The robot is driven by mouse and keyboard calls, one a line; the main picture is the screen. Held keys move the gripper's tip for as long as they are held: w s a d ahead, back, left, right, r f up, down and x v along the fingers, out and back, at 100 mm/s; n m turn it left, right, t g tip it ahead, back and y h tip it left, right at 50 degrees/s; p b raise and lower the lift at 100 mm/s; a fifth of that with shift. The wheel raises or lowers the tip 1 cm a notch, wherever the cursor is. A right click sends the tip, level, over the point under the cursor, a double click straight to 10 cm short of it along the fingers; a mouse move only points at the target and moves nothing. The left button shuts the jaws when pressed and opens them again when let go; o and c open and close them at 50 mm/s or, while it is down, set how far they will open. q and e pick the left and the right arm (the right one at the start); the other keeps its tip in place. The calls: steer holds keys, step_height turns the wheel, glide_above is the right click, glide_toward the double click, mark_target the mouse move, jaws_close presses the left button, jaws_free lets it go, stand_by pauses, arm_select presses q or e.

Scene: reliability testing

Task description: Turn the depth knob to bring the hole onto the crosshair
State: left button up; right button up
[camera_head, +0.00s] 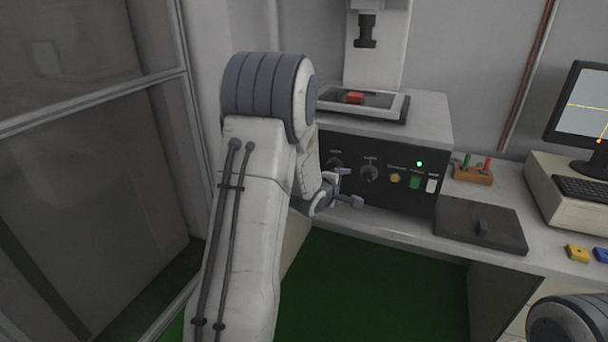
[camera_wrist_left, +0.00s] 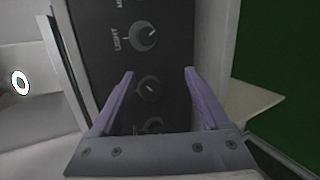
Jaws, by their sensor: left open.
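The black front panel of the machine (camera_head: 395,203) carries several dark knobs. In the left wrist view a knob labelled LIGHT (camera_wrist_left: 142,37) is at the top. A second knob (camera_wrist_left: 149,89) shows between my fingers, and a third (camera_wrist_left: 151,125) is partly hidden by the gripper; I cannot read their labels. In the head view one knob (camera_head: 369,172) shows clear of my arm. My left gripper (camera_head: 348,188) is open and empty in front of the panel; it also shows in the left wrist view (camera_wrist_left: 157,76). The monitor (camera_head: 586,112) shows yellow lines and is cut off at the right.
A red block (camera_head: 354,97) lies on the stage atop the machine, under a dark lens (camera_head: 366,32). A dark flat box (camera_head: 480,226), a keyboard (camera_head: 585,188) and a yellow block (camera_head: 577,253) occupy the bench. Part of my right arm shows at the bottom right.

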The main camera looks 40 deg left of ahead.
arm_select(q)
steer(key=s+a+f+n+t+y+b, duration=0.1)
steer(key=s+a+f+n+t+y, duration=0.1)
steer(key=a+n, duration=0.5)
steer(key=s+a+f+n+t+y+b, duration=0.15)
steer(key=a+n, duration=0.25)
steer(key=a, duration=0.7)
steer(key=x, duration=0.9)
steer(key=shift+w+d+r+t+p, duration=0.25)
steer(key=shift+d+r+t+p, duration=0.05)
steer(key=shift+r+t, duration=0.2)
arm_select(e)
step_height(320, 180, down, 3)
steer(key=shift+r, duration=0.1)
arm_select(q)
steer(key=shift+m+h, duration=0.3)
steer(key=shift+h, duration=0.05)
jaws_close()
